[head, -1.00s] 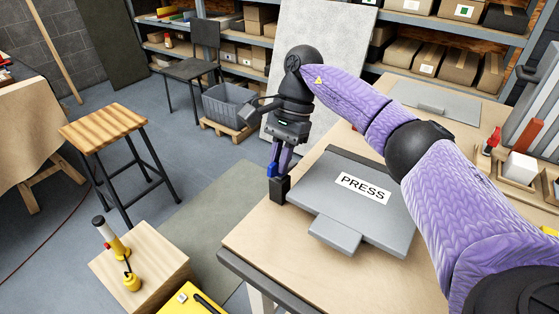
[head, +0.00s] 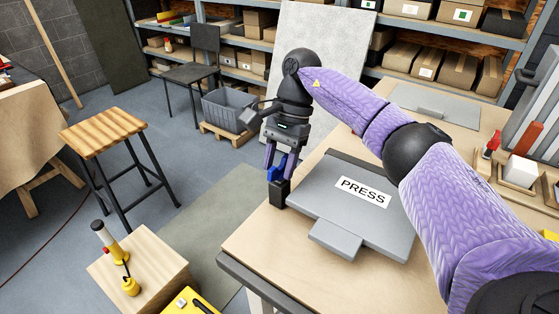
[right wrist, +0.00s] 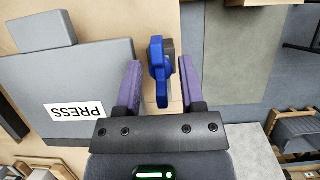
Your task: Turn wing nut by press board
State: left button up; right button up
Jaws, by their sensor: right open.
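The blue wing nut (head: 277,169) sits at a black block (head: 279,193) on the left edge of the grey press board (head: 352,205), which carries a white PRESS label. My right gripper (head: 281,158) is above the wing nut with its fingers spread. In the right wrist view, the wing nut (right wrist: 157,70) shows between the two purple fingers (right wrist: 160,88), with a gap on each side. The press board (right wrist: 70,75) is left of the fingers there. My left gripper is not in view.
The board lies on a wooden table (head: 262,240) with a dark front edge. A grey plate (head: 435,103) and a tray with a white block (head: 520,170) are farther back and right. A wooden stool (head: 103,128) and a low wooden block (head: 150,275) stand left of the table.

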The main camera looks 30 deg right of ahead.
jog(key=p+v, duration=0.3)
jog(key=v, duration=0.7)
jog(key=shift+f, duration=0.1)
